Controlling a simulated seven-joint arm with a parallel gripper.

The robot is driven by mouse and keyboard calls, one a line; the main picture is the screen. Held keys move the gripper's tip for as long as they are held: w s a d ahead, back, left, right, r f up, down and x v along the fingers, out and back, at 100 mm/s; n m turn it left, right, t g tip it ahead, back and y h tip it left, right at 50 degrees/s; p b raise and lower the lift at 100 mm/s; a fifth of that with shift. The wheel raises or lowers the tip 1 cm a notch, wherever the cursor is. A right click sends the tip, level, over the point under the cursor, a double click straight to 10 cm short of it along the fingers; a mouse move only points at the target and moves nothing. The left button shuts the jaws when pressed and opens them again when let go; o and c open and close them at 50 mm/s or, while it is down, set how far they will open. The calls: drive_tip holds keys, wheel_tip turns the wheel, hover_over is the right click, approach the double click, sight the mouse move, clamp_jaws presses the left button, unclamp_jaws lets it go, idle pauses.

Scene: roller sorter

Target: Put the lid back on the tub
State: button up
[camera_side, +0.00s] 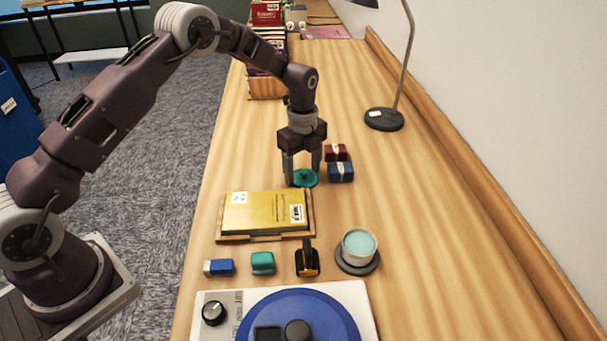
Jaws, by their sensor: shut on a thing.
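The lid is a small teal-green disc (305,178) with a raised part in its middle. My gripper (303,174) points straight down over the wooden table and is shut on the lid, at or close to the table top; I cannot tell whether the lid touches it. The tub (359,250) is a pale round cup with light teal contents showing at its open top. It stands on a dark round base (345,266), nearer the camera and to the right of my gripper.
Red (335,152) and blue (341,173) blocks sit just right of my gripper. A yellow book (262,212) lies on a wooden tray. A blue-white eraser (219,267), a teal block (262,263) and a black-orange item (307,262) line up left of the tub. A lamp (384,119) stands behind.

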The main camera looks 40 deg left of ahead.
sight(305, 172)
wheel_tip(305, 172, up, 10)
drive_tip(key=s+d+r+m, duration=0.1)
drive_tip(key=s+d+m, duration=0.3)
drive_tip(key=d, duration=0.7)
drive_tip(key=s+d+r+m, duration=0.1)
drive_tip(key=s+d+m, duration=0.1)
drive_tip(key=s+d, duration=0.75)
drive_tip(key=shift+w+d+f, duration=0.4)
drive_tip(key=shift+w+f, duration=0.1)
drive_tip(key=shift+f, duration=0.55)
drive_tip(key=shift+w+d+f, duration=0.35)
drive_tip(key=shift+w+f, duration=0.2)
drive_tip(key=shift+f, duration=0.45)
drive_tip(key=shift+w+d+f, duration=0.4)
drive_tip(key=shift+w+f, duration=0.1)
drive_tip(key=shift+f, duration=0.55)
drive_tip(key=shift+f, duration=0.15)
drive_tip(key=o, duration=1.6)
